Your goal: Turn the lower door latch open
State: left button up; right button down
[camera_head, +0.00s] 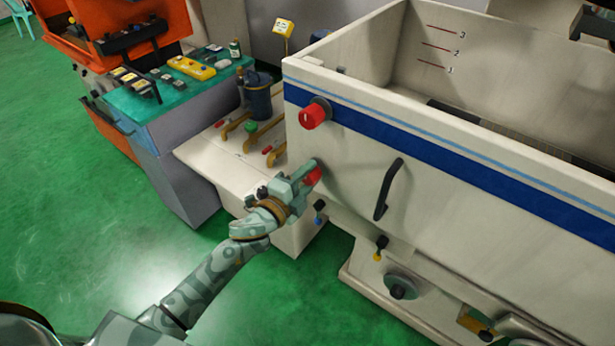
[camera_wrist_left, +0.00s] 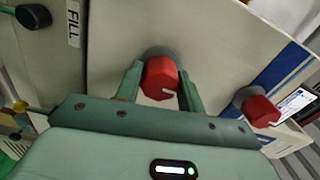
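The lower door latch is a red knob (camera_head: 313,176) on a grey round base, low on the cream tank front near its left edge. My left gripper (camera_head: 302,176) is at this knob, fingers reaching toward the tank wall. In the left wrist view the red lower latch (camera_wrist_left: 160,78) sits between the two green fingers of my left gripper (camera_wrist_left: 160,85). The fingers lie close against its two sides and appear shut on it. A short pale mark shows on the knob's face. The upper latch (camera_head: 315,113), also red, is above and free; it shows at right in the wrist view (camera_wrist_left: 259,110). My right gripper is not in view.
A black bar handle (camera_head: 388,189) stands out from the tank front, right of the latch. Small valves (camera_head: 380,248) sit below. A side bench (camera_head: 205,155) with levers and a dark pot (camera_head: 258,96) is at left. Green floor (camera_head: 90,220) is open at left.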

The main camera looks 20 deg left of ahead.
pick_arm(q)
jog(key=o, duration=0.4)
jog(key=shift+c, duration=0.2)
jog(key=b+v, duration=0.1)
jog(key=v, duration=1.5)
jog(key=shift+s+b, duration=0.2)
jog(key=shift+b, duration=0.2)
